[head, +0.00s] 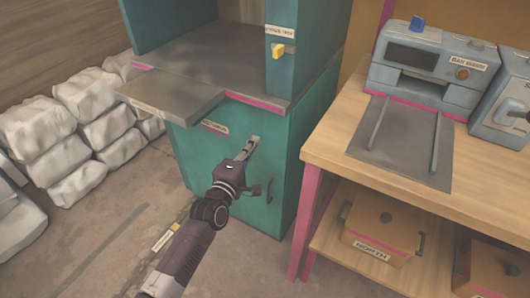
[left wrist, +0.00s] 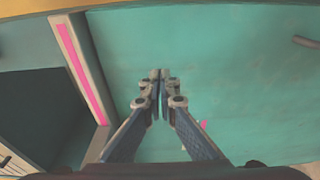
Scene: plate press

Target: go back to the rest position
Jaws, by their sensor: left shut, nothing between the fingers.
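My left gripper (head: 252,143) is in front of the teal front of the press cabinet (head: 195,145) in the head view. Its fingers are closed together with nothing between them. In the left wrist view the two fingers (left wrist: 159,80) meet at their tips before a teal panel (left wrist: 230,60). I cannot tell whether the tips touch the panel. My right gripper is in neither view.
A grey shelf plate (head: 170,95) juts from the cabinet above my gripper. A wooden table (head: 480,170) with a grey-blue machine (head: 428,65) stands at right, boxes below it. White wrapped bundles (head: 90,92) are stacked at left. Floor (head: 120,210) at lower left is mostly clear.

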